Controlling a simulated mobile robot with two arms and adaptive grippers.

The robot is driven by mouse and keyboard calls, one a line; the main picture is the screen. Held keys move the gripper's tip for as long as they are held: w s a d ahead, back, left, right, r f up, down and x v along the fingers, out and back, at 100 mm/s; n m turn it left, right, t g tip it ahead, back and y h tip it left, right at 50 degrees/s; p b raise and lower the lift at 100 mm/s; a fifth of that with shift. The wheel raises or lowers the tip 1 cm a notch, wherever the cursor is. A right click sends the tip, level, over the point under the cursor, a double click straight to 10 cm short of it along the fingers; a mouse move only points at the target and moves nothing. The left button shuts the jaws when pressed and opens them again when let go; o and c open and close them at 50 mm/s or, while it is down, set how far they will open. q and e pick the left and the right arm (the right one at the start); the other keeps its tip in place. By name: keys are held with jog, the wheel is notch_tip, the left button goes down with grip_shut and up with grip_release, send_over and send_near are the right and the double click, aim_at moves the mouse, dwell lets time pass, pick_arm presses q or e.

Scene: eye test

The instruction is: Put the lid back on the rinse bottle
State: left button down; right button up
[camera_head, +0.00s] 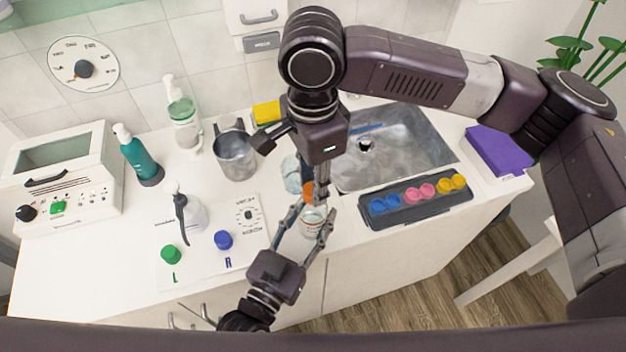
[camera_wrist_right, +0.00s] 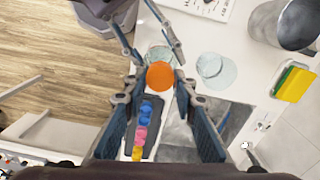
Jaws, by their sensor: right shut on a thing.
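An orange round lid (camera_head: 308,189) is between the fingers of my right gripper (camera_head: 320,194), which is shut on it. In the right wrist view the orange lid (camera_wrist_right: 160,75) sits between my right fingertips (camera_wrist_right: 161,92). A clear vessel (camera_head: 312,217), apparently the rinse bottle, stands just below and in front of the lid. In the right wrist view the lid partly covers this clear vessel (camera_wrist_right: 157,52). The fingers of my left gripper (camera_head: 314,222) are on either side of the vessel; whether they press on it I cannot tell.
Another clear vessel (camera_head: 292,174) stands close behind. A metal mug (camera_head: 235,155), a white squeeze bottle (camera_head: 190,218) and a control panel (camera_head: 215,250) lie left. The sink (camera_head: 400,145), a dark tray of coloured pieces (camera_head: 415,212) and a purple block (camera_head: 498,150) are right.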

jog(key=m, duration=0.3)
jog(key=shift+a, duration=0.1)
jog(key=shift+m, duration=0.8)
jog(key=o, duration=0.7)
jog(key=shift+c, duration=0.5)
